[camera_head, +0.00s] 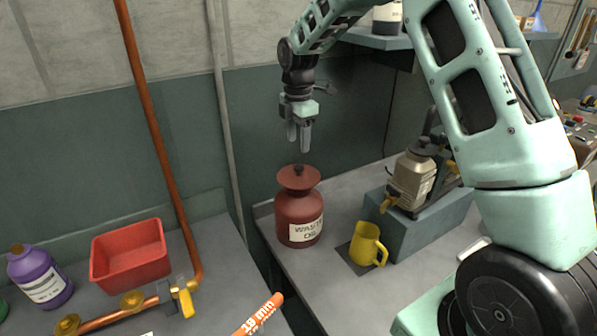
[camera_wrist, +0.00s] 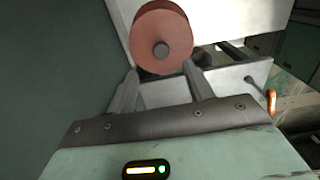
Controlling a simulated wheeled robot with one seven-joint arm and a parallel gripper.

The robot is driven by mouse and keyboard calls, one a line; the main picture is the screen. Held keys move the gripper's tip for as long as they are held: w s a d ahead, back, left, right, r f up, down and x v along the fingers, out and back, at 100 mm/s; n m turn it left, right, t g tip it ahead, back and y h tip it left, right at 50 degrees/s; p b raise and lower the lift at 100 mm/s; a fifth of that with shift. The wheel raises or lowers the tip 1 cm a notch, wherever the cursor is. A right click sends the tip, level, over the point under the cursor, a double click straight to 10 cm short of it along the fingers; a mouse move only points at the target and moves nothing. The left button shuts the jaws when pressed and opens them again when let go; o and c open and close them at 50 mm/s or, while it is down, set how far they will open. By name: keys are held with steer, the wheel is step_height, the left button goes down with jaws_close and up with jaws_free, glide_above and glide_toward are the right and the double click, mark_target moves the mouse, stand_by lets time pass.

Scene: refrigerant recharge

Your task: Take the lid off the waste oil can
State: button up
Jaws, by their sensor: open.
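The waste oil can (camera_head: 299,217) is a dark red can with a "WASTE OIL" label, standing upright on the grey counter near the wall. Its lid (camera_head: 298,179) is a red disc with a dark knob, seated on top. In the wrist view the round lid (camera_wrist: 162,38) and its knob show from above, beyond the fingers. My gripper (camera_head: 299,150) points down above the can, fingers apart, with a gap between the fingertips and the knob. It also shows in the wrist view (camera_wrist: 160,78), open with nothing between its fingers.
A yellow jug (camera_head: 367,243) stands on a dark mat just right of the can. A pump (camera_head: 411,178) sits on a grey-blue block (camera_head: 425,232) further right. At left are a red bin (camera_head: 130,254), a purple bottle (camera_head: 40,276) and a copper pipe (camera_head: 160,120).

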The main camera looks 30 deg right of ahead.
mark_target(299, 166)
steer(key=shift+s+f+p, duration=0.15)
steer(key=shift+f+p, duration=1.45)
steer(key=shift+f, duration=2.35)
steer(key=c, duration=1.1)
